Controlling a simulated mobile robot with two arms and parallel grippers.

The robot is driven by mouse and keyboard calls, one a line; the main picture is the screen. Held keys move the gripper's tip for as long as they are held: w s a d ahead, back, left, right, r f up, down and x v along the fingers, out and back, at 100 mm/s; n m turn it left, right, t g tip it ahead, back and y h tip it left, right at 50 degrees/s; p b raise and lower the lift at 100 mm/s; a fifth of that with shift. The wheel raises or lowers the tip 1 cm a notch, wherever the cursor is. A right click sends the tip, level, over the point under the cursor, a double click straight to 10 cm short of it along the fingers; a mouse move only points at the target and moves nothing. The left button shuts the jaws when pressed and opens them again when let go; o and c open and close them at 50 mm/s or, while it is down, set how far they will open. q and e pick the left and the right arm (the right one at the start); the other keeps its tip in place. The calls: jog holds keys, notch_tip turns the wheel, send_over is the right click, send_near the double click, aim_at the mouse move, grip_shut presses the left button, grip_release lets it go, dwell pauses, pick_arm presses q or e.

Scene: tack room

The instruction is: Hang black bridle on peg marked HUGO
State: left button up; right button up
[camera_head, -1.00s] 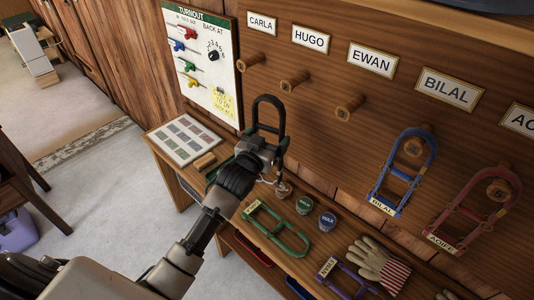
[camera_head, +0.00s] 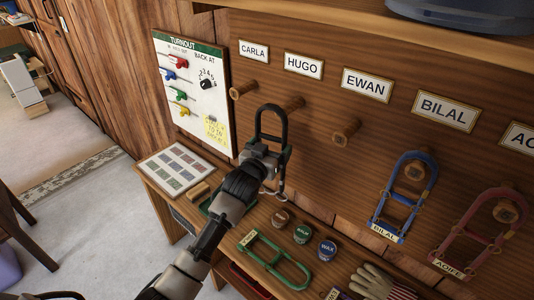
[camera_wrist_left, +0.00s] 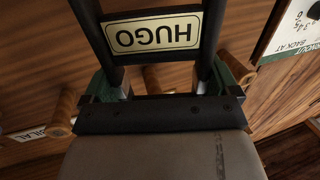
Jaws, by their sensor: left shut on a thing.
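The black bridle (camera_head: 271,109) is an upright dark loop held in my left gripper (camera_head: 265,158), which is shut on its lower part. In the left wrist view the bridle's black straps (camera_wrist_left: 90,35) rise from the jaws, and a cream HUGO plate (camera_wrist_left: 153,33) shows upside down between them. The HUGO sign (camera_head: 304,66) is on the wooden wall with a bare peg (camera_head: 294,103) below it. In the head view the loop's top lies just left of that peg and at about its height. I cannot tell the gap in depth. My right gripper is not in view.
Bare pegs stand under CARLA (camera_head: 243,89) and EWAN (camera_head: 345,131). A blue bridle (camera_head: 406,190) and a red one (camera_head: 482,230) hang at the right. The bench below holds a green bridle (camera_head: 275,258), several tins and a glove. The turnout board (camera_head: 192,90) is at the left.

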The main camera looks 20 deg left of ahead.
pick_arm(q)
jog(key=shift+w+d+f+b, duration=0.15)
jog(key=shift+w+d+b, duration=0.25)
jog(key=shift+w+b, duration=0.65)
jog(key=shift+w+d+f+b, duration=0.2)
jog(key=shift+w+d+b, duration=0.25)
jog(key=shift+w+b, duration=0.55)
jog(key=shift+w+d+f+b, duration=0.15)
jog(key=shift+w+d+b, duration=0.4)
jog(key=shift+w, duration=0.8)
jog(key=shift+a, duration=0.15)
